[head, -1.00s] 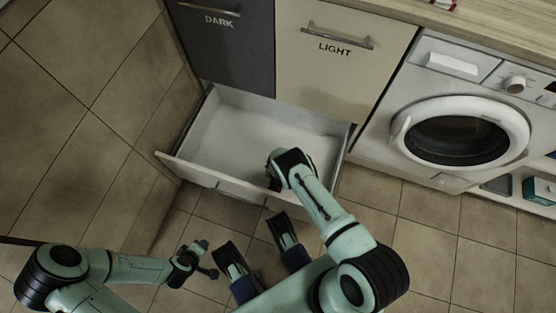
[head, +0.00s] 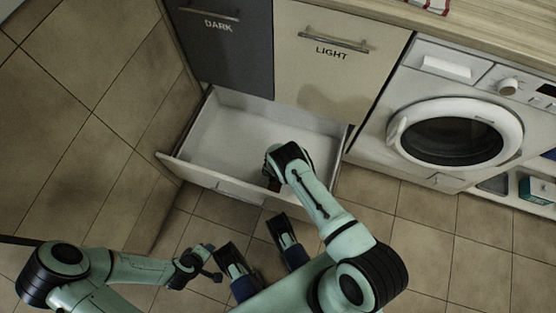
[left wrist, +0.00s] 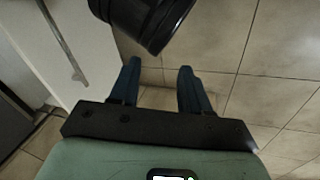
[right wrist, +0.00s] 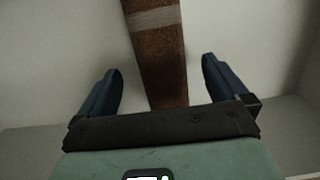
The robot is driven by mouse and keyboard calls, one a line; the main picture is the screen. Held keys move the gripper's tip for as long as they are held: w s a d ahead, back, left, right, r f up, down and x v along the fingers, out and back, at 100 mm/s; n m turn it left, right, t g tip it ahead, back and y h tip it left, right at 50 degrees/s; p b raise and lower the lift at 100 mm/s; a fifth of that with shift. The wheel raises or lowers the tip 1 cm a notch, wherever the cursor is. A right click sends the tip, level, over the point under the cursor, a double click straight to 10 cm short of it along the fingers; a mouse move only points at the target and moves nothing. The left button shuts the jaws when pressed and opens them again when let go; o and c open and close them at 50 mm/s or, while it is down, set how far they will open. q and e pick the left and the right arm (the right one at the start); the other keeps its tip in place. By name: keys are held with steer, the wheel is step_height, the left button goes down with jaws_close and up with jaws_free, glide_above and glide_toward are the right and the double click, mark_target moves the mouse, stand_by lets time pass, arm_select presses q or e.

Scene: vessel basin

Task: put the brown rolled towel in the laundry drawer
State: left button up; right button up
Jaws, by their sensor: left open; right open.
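The brown rolled towel (right wrist: 158,60), with a pale band around it, shows in the right wrist view between my right gripper's fingers (right wrist: 160,85). The fingers are open, with a gap on each side of it. Behind it are the pale inner surfaces of the open drawer; I cannot tell whether it touches them.
Above the open drawer are closed fronts marked DARK (head: 225,50) and LIGHT (head: 310,70).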

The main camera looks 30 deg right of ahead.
arm_select(q)
steer(key=s+d+r+g+p, duration=0.1)
steer(key=s+d+r+p, duration=0.1)
steer(key=s, duration=0.3)
steer(key=shift+d+r+g+h+p, duration=0.2)
steer(key=shift+r+g+h+p, duration=0.15)
steer(key=shift+r, duration=0.5)
arm_select(e)
steer(key=r, duration=0.5)
steer(key=s+a+r, duration=0.1)
steer(key=r, duration=0.2)
steer(key=shift+r, duration=0.15)
steer(key=shift+w, duration=0.1)
